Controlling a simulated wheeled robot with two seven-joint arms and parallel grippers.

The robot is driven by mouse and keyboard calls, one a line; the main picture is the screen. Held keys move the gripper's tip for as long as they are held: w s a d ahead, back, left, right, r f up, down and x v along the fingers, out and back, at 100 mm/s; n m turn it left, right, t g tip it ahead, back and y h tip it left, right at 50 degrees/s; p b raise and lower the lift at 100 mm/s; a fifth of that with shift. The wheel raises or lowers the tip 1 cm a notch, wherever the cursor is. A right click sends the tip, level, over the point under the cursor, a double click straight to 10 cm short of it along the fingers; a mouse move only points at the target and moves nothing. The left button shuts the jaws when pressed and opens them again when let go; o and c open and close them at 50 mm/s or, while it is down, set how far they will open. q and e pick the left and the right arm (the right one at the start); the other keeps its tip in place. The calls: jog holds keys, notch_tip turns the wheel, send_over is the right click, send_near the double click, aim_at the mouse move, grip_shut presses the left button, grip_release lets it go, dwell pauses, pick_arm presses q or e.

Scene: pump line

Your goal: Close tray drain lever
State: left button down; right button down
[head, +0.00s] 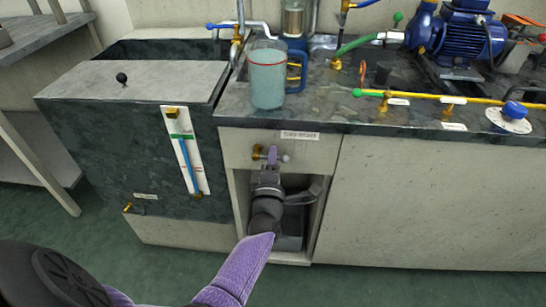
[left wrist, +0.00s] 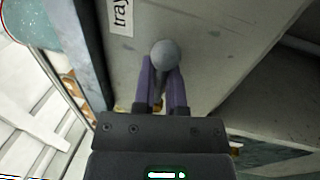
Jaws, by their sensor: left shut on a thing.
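The tray drain lever sits on the cabinet front, below the counter and under a white label (head: 299,135). Its grey ball knob (head: 285,158) shows just right of my gripper, and its brass valve body (head: 257,152) shows to the left. My left gripper (head: 272,157) is at the lever, with its purple fingers shut on it. In the left wrist view, the knob (left wrist: 165,53) stands out just beyond the two fingertips of the gripper (left wrist: 163,82). The lever's shaft is mostly hidden between the fingers. My right gripper is in neither view.
A clear jug (head: 268,78) of bluish liquid stands near the counter's front edge, above the lever. An open cabinet recess (head: 314,225) surrounds my wrist. A dark tank with a blue level gauge (head: 187,160) stands left. A blue pump (head: 462,38) sits at back right.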

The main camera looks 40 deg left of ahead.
pick_arm(q)
jog(key=c, duration=0.9)
grip_release()
jog(key=shift+o, duration=0.9)
jog(key=shift+s, duration=0.1)
jog(key=p+v, duration=0.3)
jog(key=v, duration=0.7)
